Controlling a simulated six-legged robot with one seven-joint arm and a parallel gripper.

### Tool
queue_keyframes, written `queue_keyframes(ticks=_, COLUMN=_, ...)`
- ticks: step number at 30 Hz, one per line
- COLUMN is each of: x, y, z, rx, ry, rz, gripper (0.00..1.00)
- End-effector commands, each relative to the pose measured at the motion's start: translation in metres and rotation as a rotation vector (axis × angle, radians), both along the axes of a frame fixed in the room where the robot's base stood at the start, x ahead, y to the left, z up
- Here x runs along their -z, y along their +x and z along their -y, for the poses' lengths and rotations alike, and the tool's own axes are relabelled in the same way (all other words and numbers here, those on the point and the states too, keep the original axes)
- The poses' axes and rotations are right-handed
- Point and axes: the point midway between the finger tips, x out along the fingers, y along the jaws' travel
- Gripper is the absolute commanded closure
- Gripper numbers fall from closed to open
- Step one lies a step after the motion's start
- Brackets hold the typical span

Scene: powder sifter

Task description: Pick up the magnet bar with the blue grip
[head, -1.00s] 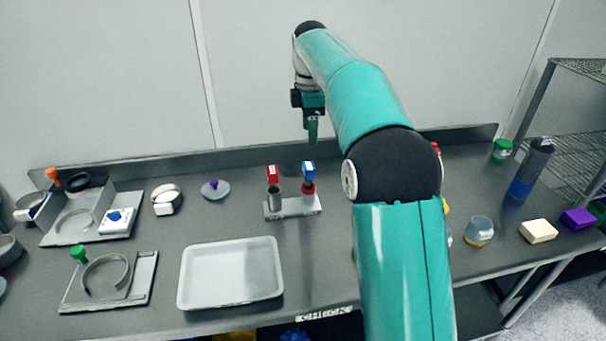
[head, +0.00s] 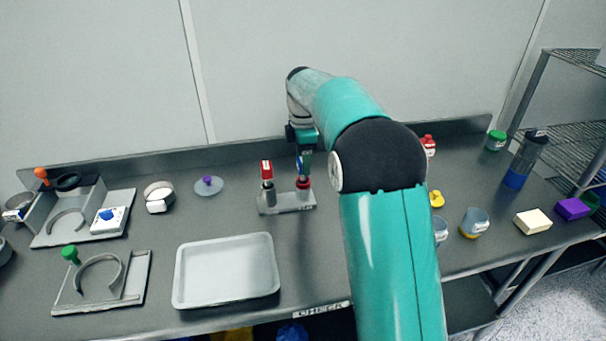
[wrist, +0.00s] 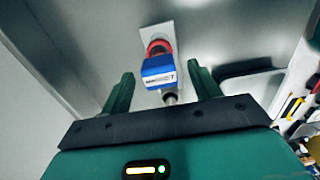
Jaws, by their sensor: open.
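The magnet bar with the blue grip (head: 308,158) stands upright in a small metal stand (head: 288,204), above a red collar. In the wrist view its blue grip (wrist: 160,71) with a white label lies between the finger lines, a little beyond the tips. My gripper (head: 305,165) is open, pointing down right at the blue grip, and partly hides it in the head view. In the wrist view my gripper (wrist: 160,88) has its two green fingers spread on either side. A second bar with a red grip (head: 267,170) stands in the same stand, to the left.
A white tray (head: 226,303) lies in front. Metal fixtures with a green knob (head: 70,254) and an orange knob (head: 41,174) are at left. Cups (head: 474,222), a cream block (head: 533,221) and a purple block (head: 573,208) are at right. The wall stands close behind.

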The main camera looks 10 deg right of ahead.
Motion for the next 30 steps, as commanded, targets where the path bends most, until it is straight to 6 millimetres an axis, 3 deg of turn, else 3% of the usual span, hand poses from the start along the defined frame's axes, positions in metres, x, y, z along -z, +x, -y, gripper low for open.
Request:
queue_keyframes(ticks=6, x=0.026, y=0.002, z=0.000, rx=0.000, ry=-0.001, rz=-0.001, gripper=0.38)
queue_keyframes(ticks=13, x=0.027, y=0.002, z=0.000, rx=0.000, ry=0.000, rz=0.001, gripper=0.38)
queue_keyframes(ticks=22, x=0.026, y=0.002, z=0.000, rx=0.000, ry=0.000, rz=0.002, gripper=0.95)
queue_keyframes(ticks=30, x=0.022, y=0.002, z=0.000, rx=0.000, ry=0.000, rz=0.002, gripper=0.95)
